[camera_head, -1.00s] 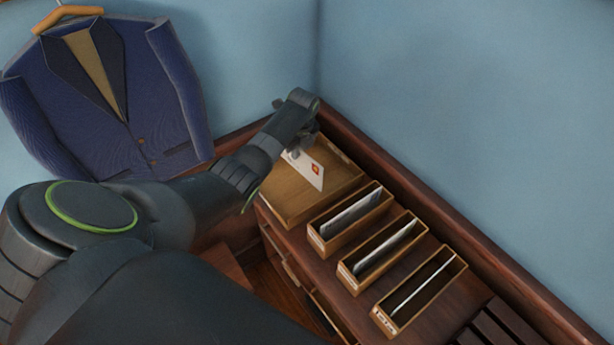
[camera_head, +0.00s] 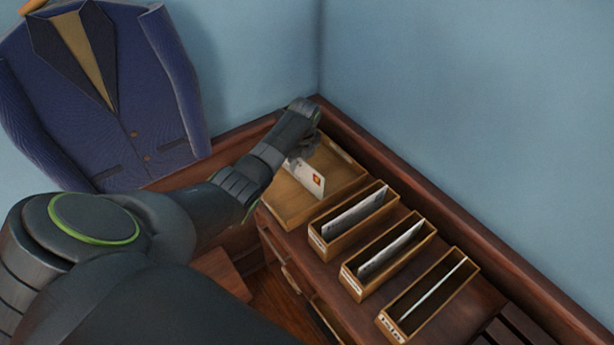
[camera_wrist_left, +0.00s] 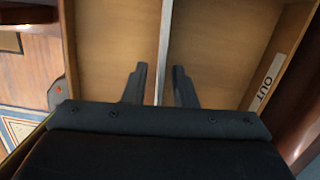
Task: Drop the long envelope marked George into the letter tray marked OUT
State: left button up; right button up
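The long white envelope (camera_head: 307,179) with a red stamp stands on edge within the outline of the wooden letter tray (camera_head: 283,212) at the back corner. Whether it touches the tray floor I cannot tell. The name on it is not readable. My left gripper (camera_head: 301,152) is over the tray's far part, its fingers partly hidden by my wrist. In the left wrist view the gripper (camera_wrist_left: 159,70) is open, with a gap on both sides of the envelope's thin edge (camera_wrist_left: 164,35). The tray's OUT label (camera_wrist_left: 268,76) shows at the right. My right gripper is not in view.
Three narrow wooden holders, near (camera_head: 430,300), middle (camera_head: 375,278) and far (camera_head: 335,235), stand in a row beside the tray, with papers in them. Raised edging and blue walls close off the back. A blue jacket (camera_head: 115,100) hangs at left.

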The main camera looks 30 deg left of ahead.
pick_arm(q)
jog(key=shift+r, duration=0.1)
jog(key=r, duration=0.3)
jog(key=d+r+b, duration=0.1)
jog(key=r, duration=0.6)
jog(key=shift+s+d+r, duration=0.2)
jog(key=shift+d, duration=0.05)
notch_tip(320, 180, up, 7)
jog(key=d+p, duration=0.1)
jog(key=p, duration=0.2)
jog(key=shift+s+f, duration=0.2)
